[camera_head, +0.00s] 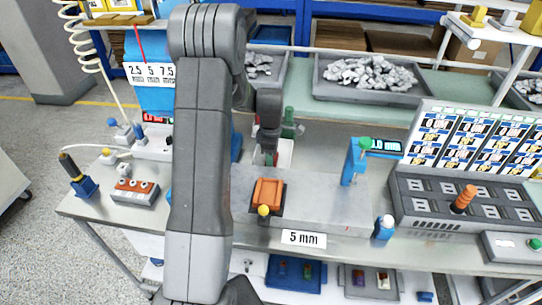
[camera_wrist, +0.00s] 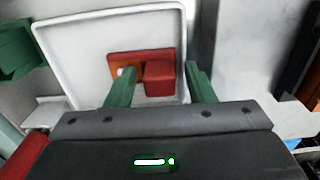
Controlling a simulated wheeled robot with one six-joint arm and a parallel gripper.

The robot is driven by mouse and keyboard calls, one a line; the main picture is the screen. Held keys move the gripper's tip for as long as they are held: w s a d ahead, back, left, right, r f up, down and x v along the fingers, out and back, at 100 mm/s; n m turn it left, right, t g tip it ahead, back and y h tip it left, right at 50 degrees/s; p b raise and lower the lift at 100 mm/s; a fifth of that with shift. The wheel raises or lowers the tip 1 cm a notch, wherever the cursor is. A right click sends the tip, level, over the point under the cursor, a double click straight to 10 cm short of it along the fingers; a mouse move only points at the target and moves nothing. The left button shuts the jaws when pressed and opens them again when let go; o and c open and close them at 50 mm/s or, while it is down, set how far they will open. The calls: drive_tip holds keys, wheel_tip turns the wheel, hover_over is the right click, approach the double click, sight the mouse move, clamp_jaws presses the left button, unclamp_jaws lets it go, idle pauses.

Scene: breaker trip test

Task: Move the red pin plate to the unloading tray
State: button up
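The red pin plate (camera_wrist: 126,60) lies in a square white tray (camera_wrist: 70,62) in the wrist view. It is a flat red and orange plate with a raised red block and a small pale pin at its left. My gripper (camera_wrist: 159,68) has two green fingers, set wide apart, one to each side of the red block, with a visible gap on both sides. It is open and holds nothing. In the head view my gripper (camera_head: 269,159) points down at the white tray (camera_head: 285,154), and my arm hides much of that spot. I cannot tell the fingertips' height above the plate.
A green fixture (camera_head: 290,121) stands behind the white tray. An orange block (camera_head: 267,191) on a dark base sits in front. A blue post (camera_head: 353,161) and a sloped panel (camera_head: 475,140) stand to the right. Grey bins (camera_head: 368,78) of parts line the back.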

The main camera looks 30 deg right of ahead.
wheel_tip(320, 180, up, 12)
drive_tip(key=b, duration=0.1)
drive_tip(key=shift+r, duration=0.2)
idle(0.3)
drive_tip(key=shift+f, duration=0.15)
wheel_tip(320, 180, down, 12)
drive_tip(key=shift+r+p, duration=0.15)
drive_tip(key=shift+p, duration=0.6)
drive_tip(key=shift+r+b, duration=0.4)
drive_tip(key=shift+r, duration=1.05)
